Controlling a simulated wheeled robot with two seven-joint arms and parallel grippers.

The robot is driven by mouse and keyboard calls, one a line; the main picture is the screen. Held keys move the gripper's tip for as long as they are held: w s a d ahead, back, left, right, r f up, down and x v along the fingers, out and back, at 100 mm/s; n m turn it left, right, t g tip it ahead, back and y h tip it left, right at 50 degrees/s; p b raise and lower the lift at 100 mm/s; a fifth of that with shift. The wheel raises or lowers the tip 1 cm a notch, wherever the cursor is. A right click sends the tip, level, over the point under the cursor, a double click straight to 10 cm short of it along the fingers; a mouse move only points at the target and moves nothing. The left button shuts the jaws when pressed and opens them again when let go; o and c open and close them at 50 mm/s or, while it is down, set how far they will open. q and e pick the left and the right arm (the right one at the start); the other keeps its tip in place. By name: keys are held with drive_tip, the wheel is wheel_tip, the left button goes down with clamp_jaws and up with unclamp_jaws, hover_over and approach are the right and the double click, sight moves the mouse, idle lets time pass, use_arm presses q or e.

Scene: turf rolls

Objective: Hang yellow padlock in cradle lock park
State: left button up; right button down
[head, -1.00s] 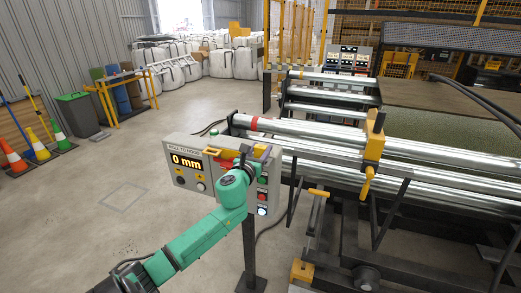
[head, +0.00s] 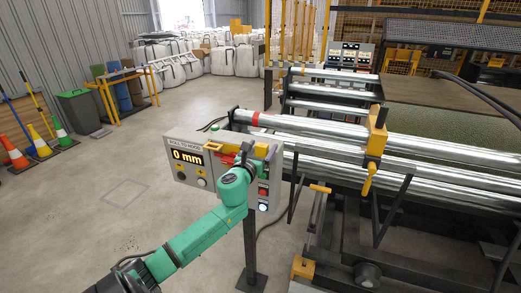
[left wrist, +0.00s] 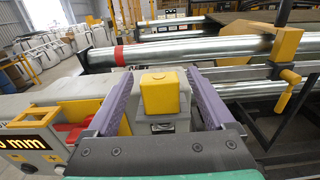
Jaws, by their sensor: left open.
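A yellow block (left wrist: 159,94), which looks like the yellow padlock, sits over a small grey mount (left wrist: 160,122) in the left wrist view. My left gripper (left wrist: 150,78) is open, with its two purple fingers on either side of the block and gaps between. In the head view the gripper (head: 256,151) is at the top right of the grey control box (head: 183,178), and my green wrist hides part of the box. I cannot tell which part is the cradle lock park, or whether the padlock hangs in it. My right gripper is not in view.
A yellow bar (head: 222,146) and a red part (head: 226,158) are on the box beside the gripper. Shiny rollers (head: 330,128) with a yellow clamp (head: 376,135) lie close behind and right. The floor (head: 90,215) at left is open.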

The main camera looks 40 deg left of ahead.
use_arm(q)
drive_tip(key=b+v, duration=0.2)
drive_tip(key=v, duration=1.2)
drive_tip(key=shift+s, duration=0.25)
drive_tip(key=shift+d, duration=0.15)
